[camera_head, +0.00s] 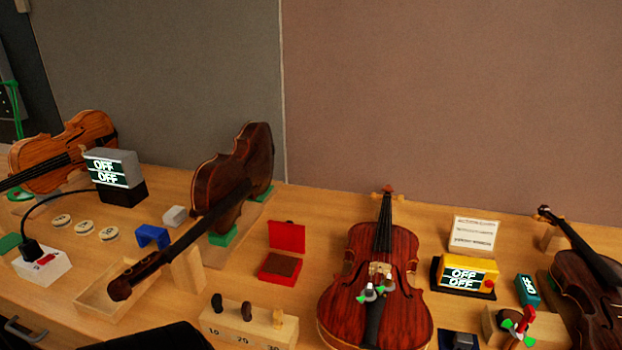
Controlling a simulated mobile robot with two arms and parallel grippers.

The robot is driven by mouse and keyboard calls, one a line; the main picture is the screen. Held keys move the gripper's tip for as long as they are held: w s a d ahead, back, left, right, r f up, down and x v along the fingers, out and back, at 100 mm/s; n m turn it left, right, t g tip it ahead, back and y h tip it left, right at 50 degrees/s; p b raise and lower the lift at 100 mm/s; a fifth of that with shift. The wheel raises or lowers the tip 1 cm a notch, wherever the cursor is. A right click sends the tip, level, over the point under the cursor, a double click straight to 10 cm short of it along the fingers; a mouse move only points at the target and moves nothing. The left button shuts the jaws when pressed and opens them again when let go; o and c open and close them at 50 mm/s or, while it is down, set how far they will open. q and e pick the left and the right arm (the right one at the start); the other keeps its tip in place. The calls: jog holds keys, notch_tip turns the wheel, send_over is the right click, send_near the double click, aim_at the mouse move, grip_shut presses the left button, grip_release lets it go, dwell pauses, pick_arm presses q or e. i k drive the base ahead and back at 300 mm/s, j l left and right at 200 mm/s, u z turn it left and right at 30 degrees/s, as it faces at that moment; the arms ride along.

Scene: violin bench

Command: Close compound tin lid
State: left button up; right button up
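The compound tin (279,268) is a small red box on the bench, left of the middle violin. Its red lid (287,236) stands open, upright at the back edge of the tin. Neither of my grippers shows in the head view. A dark shape at the bottom edge, left of the middle, may be part of my arm, but I cannot tell.
A violin (345,308) lies right of the tin; another violin (233,185) leans behind left, its neck reaching over a wooden tray (88,300). A wooden block with pegs (240,328) stands in front of the tin. Bare bench surrounds the tin closely.

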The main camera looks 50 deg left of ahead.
aim_at(286, 236)
jog(key=u, duration=1.85)
